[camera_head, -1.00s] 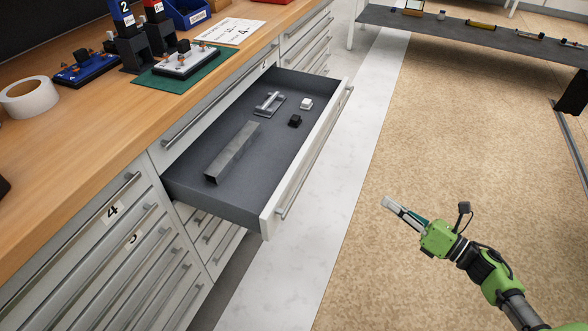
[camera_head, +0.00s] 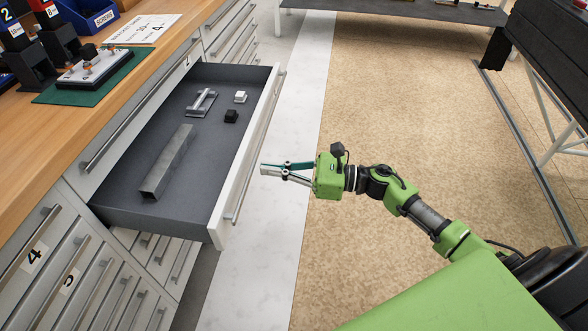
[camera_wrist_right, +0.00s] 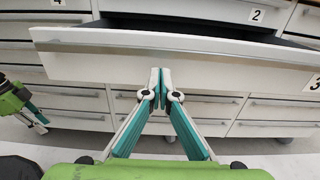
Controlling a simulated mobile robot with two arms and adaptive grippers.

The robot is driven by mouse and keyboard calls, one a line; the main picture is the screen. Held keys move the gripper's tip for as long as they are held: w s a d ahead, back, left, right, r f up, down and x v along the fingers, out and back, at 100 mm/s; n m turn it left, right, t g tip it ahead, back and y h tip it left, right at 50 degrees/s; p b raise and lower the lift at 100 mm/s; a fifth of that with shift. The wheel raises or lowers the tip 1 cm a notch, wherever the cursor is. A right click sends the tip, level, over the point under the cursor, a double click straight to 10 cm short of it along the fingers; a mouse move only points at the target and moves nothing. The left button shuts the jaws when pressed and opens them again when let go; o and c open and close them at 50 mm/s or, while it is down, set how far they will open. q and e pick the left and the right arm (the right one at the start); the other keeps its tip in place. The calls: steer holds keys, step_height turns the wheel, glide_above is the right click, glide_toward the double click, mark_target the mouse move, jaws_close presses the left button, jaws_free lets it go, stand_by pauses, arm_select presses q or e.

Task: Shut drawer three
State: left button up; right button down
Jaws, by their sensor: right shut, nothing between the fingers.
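The pulled-out drawer (camera_head: 262,130) has a white front with a long bar handle and stands far open from the cabinet. In the right wrist view its front (camera_wrist_right: 100,68) spans the picture, with a label 3 at its right end. My right gripper (camera_head: 264,168) is shut and empty, its tips pointing at the drawer front from the outside. In the head view the tips look close to the front; I cannot tell whether they touch. The tips also show in the right wrist view (camera_wrist_right: 161,75). My left gripper (camera_wrist_right: 36,117) shows partly at that view's left edge; its opening is unclear.
In the drawer lie a grey metal bar (camera_head: 168,162), a metal handle-like part (camera_head: 201,103), a white block (camera_head: 240,97) and a black block (camera_head: 231,116). The wooden worktop (camera_head: 60,145) runs above the cabinet. The floor (camera_head: 390,90) right of the drawer is clear.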

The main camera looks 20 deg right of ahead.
arm_select(q)
steer(key=shift+f, duration=0.45)
arm_select(e)
steer(key=shift+x, duration=1.4)
